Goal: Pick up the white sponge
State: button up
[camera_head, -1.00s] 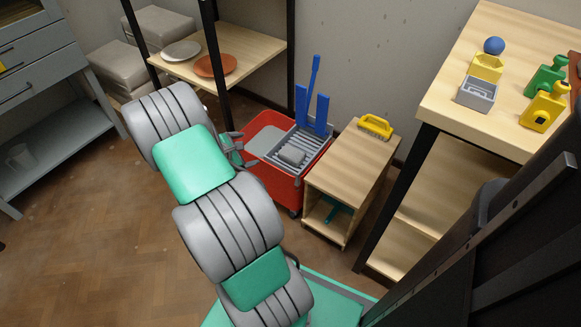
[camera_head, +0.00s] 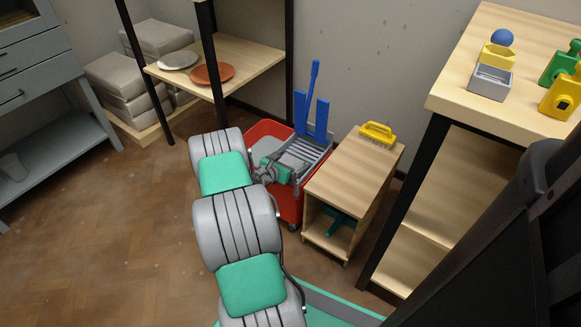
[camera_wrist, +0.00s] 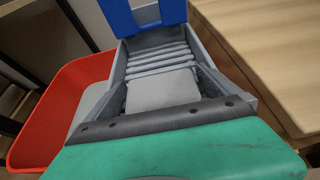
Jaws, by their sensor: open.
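The white sponge, a pale rounded block (camera_wrist: 162,88), lies on the grey ribbed wringer (camera_wrist: 198,50) of the red mop bucket (camera_wrist: 62,112), seen in the wrist view. My gripper (camera_head: 268,172) is open at the bucket, over the near left side of the wringer (camera_head: 310,150) in the head view. In the wrist view its green and black body covers the bottom of the picture and hides the sponge's near end. In the head view my gripper hides most or all of the sponge. I cannot tell whether the fingers touch it.
Blue upright parts (camera_head: 316,105) rise behind the wringer. A low wooden cabinet (camera_head: 350,170) with a yellow brush (camera_head: 377,133) stands close on the right. A shelf with two plates (camera_head: 212,73) is behind left. The floor at left is clear.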

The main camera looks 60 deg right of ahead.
jog(key=shift+c, duration=0.4)
jog(key=shift+r, duration=0.1)
jog(key=c, duration=1.2)
